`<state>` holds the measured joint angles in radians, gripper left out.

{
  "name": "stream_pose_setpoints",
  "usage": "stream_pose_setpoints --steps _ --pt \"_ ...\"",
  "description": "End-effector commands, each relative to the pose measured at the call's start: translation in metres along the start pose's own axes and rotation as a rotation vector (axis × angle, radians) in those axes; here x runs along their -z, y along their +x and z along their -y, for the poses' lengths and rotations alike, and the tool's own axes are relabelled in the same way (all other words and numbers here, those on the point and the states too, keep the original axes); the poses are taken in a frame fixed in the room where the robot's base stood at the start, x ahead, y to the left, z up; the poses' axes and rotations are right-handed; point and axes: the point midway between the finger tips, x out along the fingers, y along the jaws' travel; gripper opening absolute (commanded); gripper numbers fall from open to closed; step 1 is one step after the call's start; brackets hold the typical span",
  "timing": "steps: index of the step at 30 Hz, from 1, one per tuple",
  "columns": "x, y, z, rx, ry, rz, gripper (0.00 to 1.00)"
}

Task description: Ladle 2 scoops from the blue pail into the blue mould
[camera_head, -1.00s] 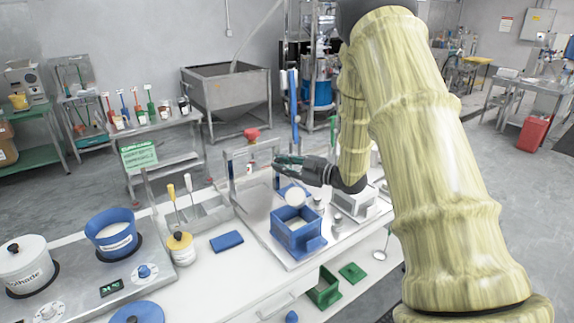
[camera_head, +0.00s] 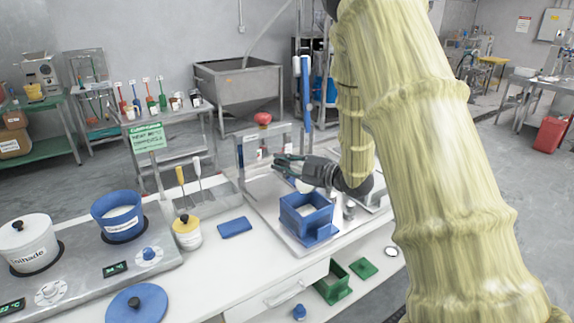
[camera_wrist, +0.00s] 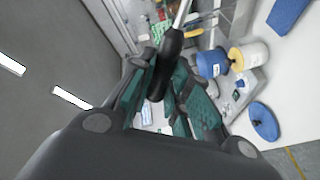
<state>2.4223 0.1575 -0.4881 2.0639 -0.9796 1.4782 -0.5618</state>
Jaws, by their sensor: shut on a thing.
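The blue mould (camera_head: 308,233) sits on the metal tray at centre, with a pale fill inside. My gripper (camera_head: 283,163) is above and behind the mould. It is shut on the black handle of the ladle (camera_wrist: 169,62), which runs between the green finger pads in the wrist view. A small part of a pale round ladle bowl (camera_head: 303,186) shows just below my gripper, near the mould's back rim; its contents are hidden.
A white pail (camera_head: 27,250) stands left of the blue one. A blue lid (camera_head: 137,305), a yellow-topped jar (camera_head: 187,233) and a flat blue block (camera_head: 235,227) lie along the bench. A metal frame with a red knob (camera_head: 263,119) rises behind my gripper.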

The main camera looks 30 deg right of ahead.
Motion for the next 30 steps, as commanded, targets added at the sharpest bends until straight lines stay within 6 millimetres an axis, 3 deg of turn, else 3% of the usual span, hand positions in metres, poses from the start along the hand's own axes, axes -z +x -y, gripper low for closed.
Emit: stream_pose_setpoints --steps 18,30 --pt "0.002 0.003 0.040 -0.002 -0.184 0.011 0.00" --pt "0.005 0.004 0.053 -0.002 -0.262 0.016 0.00"
